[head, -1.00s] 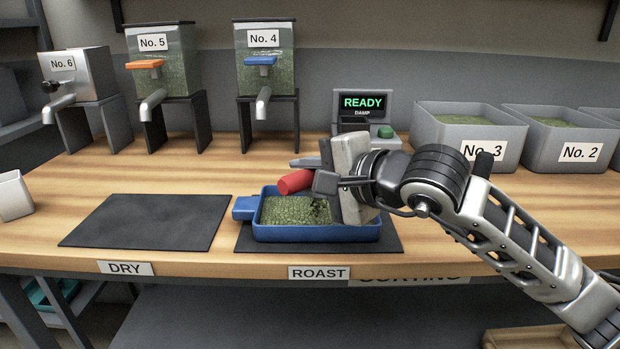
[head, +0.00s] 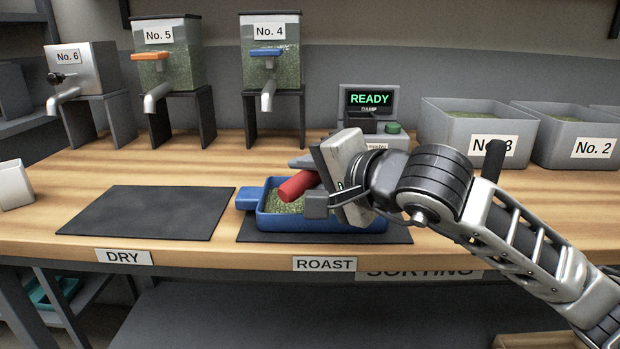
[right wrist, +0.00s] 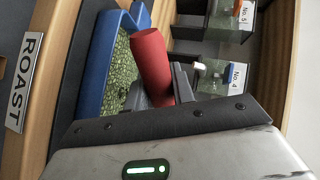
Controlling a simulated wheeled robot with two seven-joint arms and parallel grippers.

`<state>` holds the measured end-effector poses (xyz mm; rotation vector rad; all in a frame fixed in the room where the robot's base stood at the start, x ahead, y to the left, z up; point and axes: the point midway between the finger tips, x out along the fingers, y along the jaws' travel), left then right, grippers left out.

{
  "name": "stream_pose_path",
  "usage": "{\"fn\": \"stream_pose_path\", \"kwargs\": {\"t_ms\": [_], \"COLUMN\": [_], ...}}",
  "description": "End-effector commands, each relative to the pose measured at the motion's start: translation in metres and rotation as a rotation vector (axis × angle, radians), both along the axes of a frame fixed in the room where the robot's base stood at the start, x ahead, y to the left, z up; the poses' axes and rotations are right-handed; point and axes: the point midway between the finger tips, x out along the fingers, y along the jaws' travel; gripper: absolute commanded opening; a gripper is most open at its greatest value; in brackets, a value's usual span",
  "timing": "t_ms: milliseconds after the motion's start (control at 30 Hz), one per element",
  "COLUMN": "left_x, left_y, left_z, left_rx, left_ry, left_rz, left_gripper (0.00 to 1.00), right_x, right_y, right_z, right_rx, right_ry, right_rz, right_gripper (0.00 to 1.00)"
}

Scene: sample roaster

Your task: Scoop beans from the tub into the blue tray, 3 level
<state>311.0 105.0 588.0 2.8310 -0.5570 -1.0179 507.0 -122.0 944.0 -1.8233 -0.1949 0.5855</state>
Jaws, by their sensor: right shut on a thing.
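The blue tray (head: 330,224) lies on the dark mat behind the ROAST label, its handle tab to the left. Green beans (head: 283,203) lie in it. My right gripper (head: 312,188) is over the tray, shut on a red handle (head: 297,186), which I take for the scoop's. The handle is tilted, and the scoop's bowl is not visible. In the right wrist view the red handle (right wrist: 150,60) stands between the fingers, beside the tray's beans (right wrist: 122,75). The grey No. 3 tub (head: 455,150) stands at the back right, with beans inside. My left gripper is out of view.
A READY display (head: 370,99) stands behind the tray. The No. 2 tub (head: 560,157) is to the right. Dispensers No. 4 (head: 271,62), No. 5 (head: 168,60) and No. 6 (head: 85,75) line the back left. The left mat (head: 150,212) is bare.

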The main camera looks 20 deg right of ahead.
Motion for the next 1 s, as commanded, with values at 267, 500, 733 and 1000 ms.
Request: {"fn": "stream_pose_path", "kwargs": {"t_ms": [267,500,733,1000], "left_x": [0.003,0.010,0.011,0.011], "left_y": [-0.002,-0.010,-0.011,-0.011], "left_z": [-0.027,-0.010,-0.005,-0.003], "left_rx": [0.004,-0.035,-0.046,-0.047], "left_ry": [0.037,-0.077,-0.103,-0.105], "left_rz": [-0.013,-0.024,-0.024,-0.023], "left_gripper": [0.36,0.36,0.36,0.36], "right_x": [-0.001,-0.003,-0.004,-0.004], "right_y": [0.002,0.005,0.006,0.006], "right_z": [-0.008,-0.014,-0.014,-0.013], "right_rx": [-0.074,-0.201,-0.233,-0.233], "right_ry": [-0.048,-0.122,-0.141,-0.140], "right_rz": [0.001,0.001,0.000,0.000], "right_gripper": [0.00,0.00,0.00,0.00]}}
